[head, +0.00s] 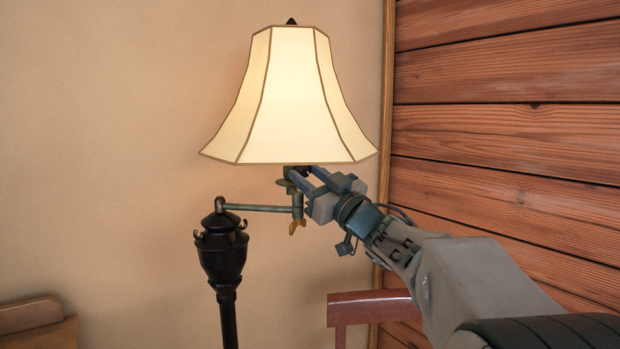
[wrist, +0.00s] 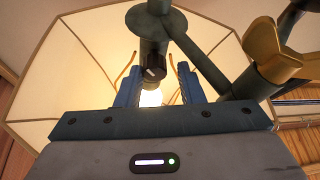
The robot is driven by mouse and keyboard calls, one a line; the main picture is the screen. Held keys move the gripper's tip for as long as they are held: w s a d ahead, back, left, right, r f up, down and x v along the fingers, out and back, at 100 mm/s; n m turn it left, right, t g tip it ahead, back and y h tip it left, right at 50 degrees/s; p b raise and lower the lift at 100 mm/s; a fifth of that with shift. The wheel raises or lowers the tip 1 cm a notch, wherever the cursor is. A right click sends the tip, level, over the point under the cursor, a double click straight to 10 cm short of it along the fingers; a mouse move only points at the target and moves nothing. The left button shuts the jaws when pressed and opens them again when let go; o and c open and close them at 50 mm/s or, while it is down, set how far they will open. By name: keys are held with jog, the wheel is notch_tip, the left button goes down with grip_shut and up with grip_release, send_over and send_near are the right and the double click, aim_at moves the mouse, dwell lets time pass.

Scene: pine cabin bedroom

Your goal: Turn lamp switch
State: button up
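The floor lamp's cream shade (head: 288,95) glows, and a lit bulb (wrist: 151,97) shows under it in the wrist view. A small dark switch knob (wrist: 154,68) sits on the socket stem below the shade. My gripper (head: 304,172) reaches up from the lower right to just under the shade. In the wrist view my gripper (wrist: 159,74) is open, with its two blue fingers apart on either side of the knob. Gaps show between the knob and the fingers, so contact is not visible. The head view does not show the knob clearly.
A brass swing arm (head: 255,208) joins the dark lamp post (head: 222,250) close left of my gripper. A gold wing fitting (wrist: 268,55) is near on the right in the wrist view. A wooden chair back (head: 370,307) stands below my arm; the plank wall (head: 510,130) is at right.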

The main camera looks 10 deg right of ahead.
jog(key=shift+w+d+f, duration=0.1)
jog(key=shift+w+d, duration=0.05)
jog(key=shift+d, duration=0.1)
jog(key=c, duration=0.7)
jog(key=shift+n, duration=0.4)
jog(key=shift+n+g+y, duration=0.3)
jog(key=shift+d+n+g+y, duration=0.1)
jog(key=shift+n+g+y, duration=0.45)
jog(key=shift+n, duration=1.1)
jog(key=shift+n+g+y, duration=0.25)
jog(key=shift+n+g, duration=0.6)
jog(key=shift+n, duration=1.1)
jog(key=o, duration=0.7)
jog(key=shift+w, duration=0.1)
jog(key=shift+d, duration=0.1)
